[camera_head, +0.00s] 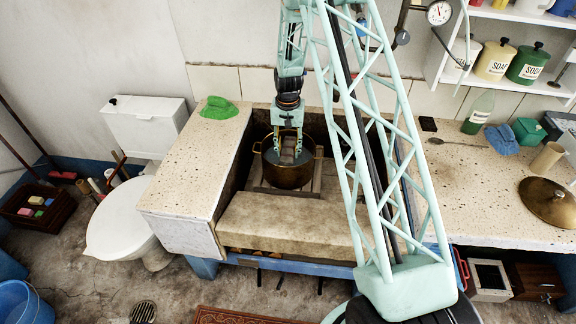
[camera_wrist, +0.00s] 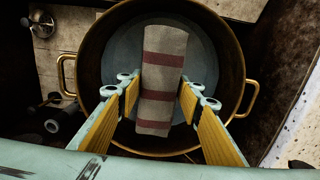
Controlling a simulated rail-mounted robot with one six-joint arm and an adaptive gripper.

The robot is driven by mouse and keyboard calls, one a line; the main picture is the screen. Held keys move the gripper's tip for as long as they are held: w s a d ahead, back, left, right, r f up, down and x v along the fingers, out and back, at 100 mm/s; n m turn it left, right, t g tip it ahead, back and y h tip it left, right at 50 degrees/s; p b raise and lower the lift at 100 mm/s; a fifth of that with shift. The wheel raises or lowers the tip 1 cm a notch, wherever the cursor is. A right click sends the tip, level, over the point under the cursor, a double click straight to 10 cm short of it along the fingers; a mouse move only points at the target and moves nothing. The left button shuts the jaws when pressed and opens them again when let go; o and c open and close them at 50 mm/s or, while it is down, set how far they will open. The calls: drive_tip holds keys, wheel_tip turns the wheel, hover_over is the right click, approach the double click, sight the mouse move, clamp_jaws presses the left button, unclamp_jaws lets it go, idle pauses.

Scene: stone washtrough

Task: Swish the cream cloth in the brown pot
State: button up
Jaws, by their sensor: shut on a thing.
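The brown pot (camera_head: 289,178) stands in the stone trough, with two brass-coloured side handles. The wrist view looks down into the pot (camera_wrist: 88,62), where a bluish-grey round surface shows; I cannot tell whether it is water or the bottom. The cream cloth (camera_wrist: 162,73), with dark red stripes, is a long strip between my fingers, over the pot's opening. My gripper (camera_wrist: 158,92) is shut on the cloth, pointing down. In the head view my gripper (camera_head: 287,152) reaches into the pot's mouth; the cloth is hard to make out there.
A stone slab (camera_head: 285,224) lies across the trough's front. Speckled counters flank it; a green cloth (camera_head: 219,108) lies on the left one. On the right are a green bottle (camera_head: 479,112), a blue cloth (camera_head: 502,139) and a brass lid (camera_head: 547,201). The pot's rim surrounds my fingers.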

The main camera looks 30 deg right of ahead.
sight(288, 148)
drive_tip(key=shift+r+p, duration=1.3)
drive_tip(key=shift+r, duration=2.55)
